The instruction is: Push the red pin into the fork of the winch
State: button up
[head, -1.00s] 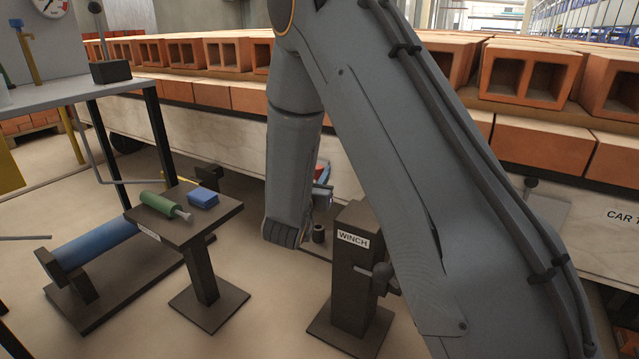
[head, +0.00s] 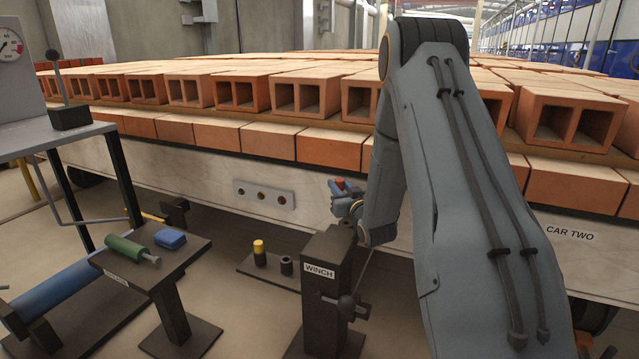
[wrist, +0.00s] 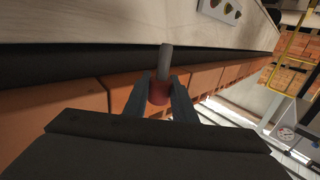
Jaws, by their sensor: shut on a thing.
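The red pin shows as a small red top in the head view (head: 339,183). In the wrist view the pin has a red body (wrist: 158,93) and a grey shank (wrist: 165,58) pointing away from my gripper. My gripper is shut on the red body, one finger on each side, in the wrist view (wrist: 157,90) and the head view (head: 345,194). It is in the air, above and behind the winch in the picture.
Behind are a pale car side with a plate of several holes (head: 263,195) and rows of hollow bricks (head: 300,93). A low base holds a yellow-topped pin (head: 259,248) and a dark socket (head: 286,265).

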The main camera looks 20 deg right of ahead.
jog(key=shift+s+d+f+n+y, duration=0.15)
jog(key=shift+s+d+y, duration=0.15)
jog(key=shift+d, duration=0.3)
jog(key=shift+s+d+f+n+y, duration=0.1)
jog(key=shift+s+d+n+y, duration=0.1)
jog(key=shift+s+d, duration=0.25)
jog(key=shift+d+p, duration=0.1)
jog(key=shift+p, duration=0.3)
jog(key=shift+f+b, duration=1.4)
jog(key=shift+f, duration=1.5)
jog(key=shift+p, duration=0.65)
jog(key=shift+f+b, duration=0.7)
jog(key=shift+f, duration=0.7)
jog(key=o, duration=1.2)
jog(key=shift+c, duration=0.2)
